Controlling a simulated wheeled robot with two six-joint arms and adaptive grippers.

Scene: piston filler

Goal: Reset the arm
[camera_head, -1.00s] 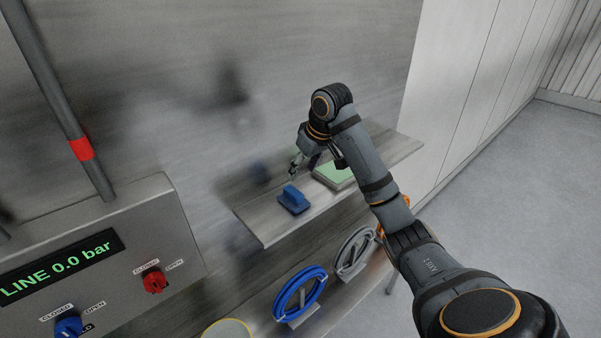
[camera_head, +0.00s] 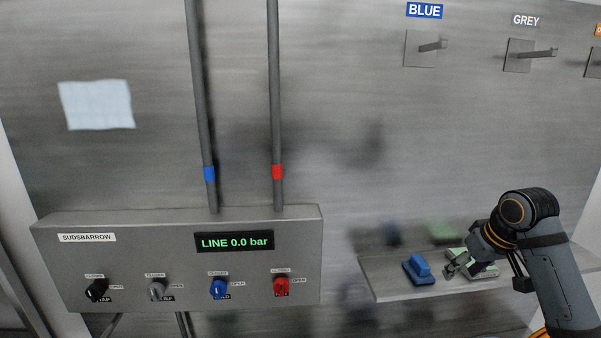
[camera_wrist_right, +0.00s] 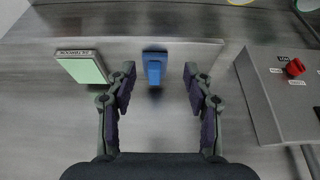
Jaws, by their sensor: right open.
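My right arm reaches in from the lower right in the head view. My right gripper (camera_head: 456,268) is above the steel shelf, close to the right side of a blue block with a raised handle (camera_head: 420,269). In the right wrist view the right gripper (camera_wrist_right: 159,92) is open and empty, its two fingers well apart. The blue block (camera_wrist_right: 154,66) shows in the gap between them, a little beyond the fingertips. My left gripper is not in view.
A green-topped box (camera_head: 483,268) lies on the shelf (camera_head: 392,289), partly behind my right gripper. The control panel (camera_head: 178,260) with several knobs reads "LINE 0.0 bar". Two pipes rise from it. Pegs (camera_head: 433,46) labelled BLUE and GREY are on the wall above.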

